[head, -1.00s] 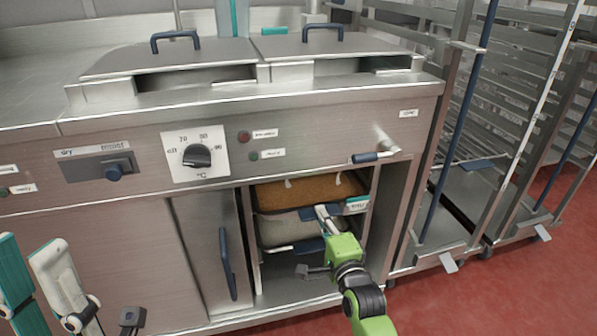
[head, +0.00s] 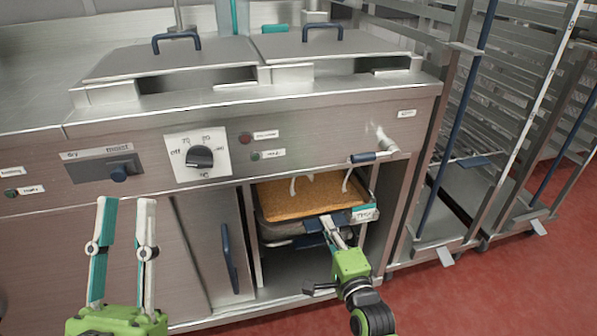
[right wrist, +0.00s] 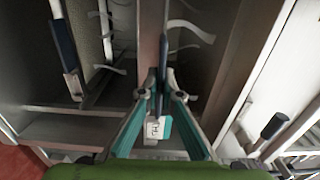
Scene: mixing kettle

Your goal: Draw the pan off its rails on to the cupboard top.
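The pan (head: 290,203), shallow with orange-brown contents, sits in the open bay under the steel counter and juts a little forward. My right gripper (head: 328,222) is at its dark blue front handle, beside a white and teal label (head: 364,214). In the right wrist view the fingers (right wrist: 160,100) close on both sides of the blue handle (right wrist: 157,88). The rails are mostly hidden. My left gripper (head: 125,201) is open and empty in front of the cupboard's closed front. A bare steel top (head: 30,85) lies at the far left.
Another metal container (head: 285,228) sits below the pan. A door with a blue handle (head: 229,258) borders the bay on the left. A blue-ended lever (head: 364,157) sticks out above right. Two lidded wells (head: 170,62) occupy the counter; a wheeled rack (head: 455,150) stands right.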

